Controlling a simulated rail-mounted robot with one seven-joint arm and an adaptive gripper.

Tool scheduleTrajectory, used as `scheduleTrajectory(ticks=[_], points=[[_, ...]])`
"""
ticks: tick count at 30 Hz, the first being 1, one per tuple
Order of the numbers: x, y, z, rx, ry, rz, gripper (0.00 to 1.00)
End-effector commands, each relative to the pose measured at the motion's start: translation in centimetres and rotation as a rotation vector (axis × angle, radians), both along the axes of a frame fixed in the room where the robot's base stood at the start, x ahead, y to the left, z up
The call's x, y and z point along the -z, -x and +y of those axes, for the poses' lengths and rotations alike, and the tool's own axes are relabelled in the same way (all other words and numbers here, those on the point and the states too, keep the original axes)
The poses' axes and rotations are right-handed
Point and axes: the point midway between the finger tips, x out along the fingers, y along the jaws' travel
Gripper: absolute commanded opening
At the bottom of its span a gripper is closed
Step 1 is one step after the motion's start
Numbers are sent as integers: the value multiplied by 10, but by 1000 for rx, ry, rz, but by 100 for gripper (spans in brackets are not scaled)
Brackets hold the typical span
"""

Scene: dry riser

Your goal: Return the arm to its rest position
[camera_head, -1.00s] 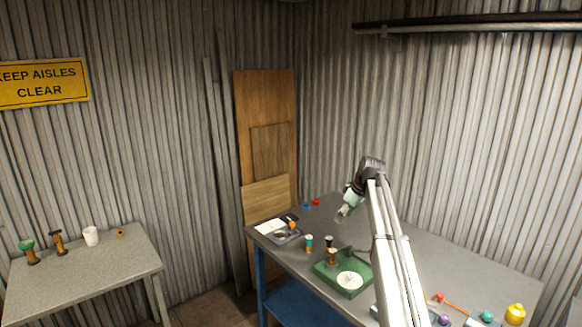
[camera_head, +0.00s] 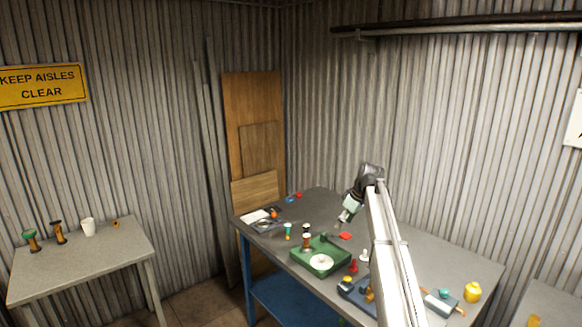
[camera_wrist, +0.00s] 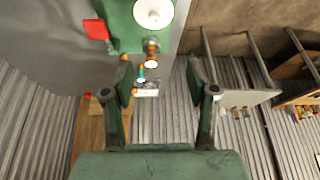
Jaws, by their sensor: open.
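My gripper (camera_head: 345,214) hangs at the end of my arm above the grey workbench (camera_head: 420,240). In the wrist view my gripper (camera_wrist: 160,90) shows two green fingers spread apart with nothing held between them. The bench top lies some way off from the fingers. A green tray (camera_head: 318,262) with a white round piece stands on the bench, to the lower left of my gripper in the head view. The tray also shows at the top of the wrist view (camera_wrist: 122,30).
A tray with small parts (camera_head: 262,222) is at the bench's far left corner. A separate table (camera_head: 90,265) stands at left. A dark rail (camera_head: 450,27) runs along the wall above.

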Motion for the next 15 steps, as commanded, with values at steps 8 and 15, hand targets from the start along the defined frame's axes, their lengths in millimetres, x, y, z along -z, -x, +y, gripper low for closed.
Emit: scheduleTrajectory(ticks=[8,15], points=[[73,50,10,109,6,64,58],[161,124,19,257,26,147,58]])
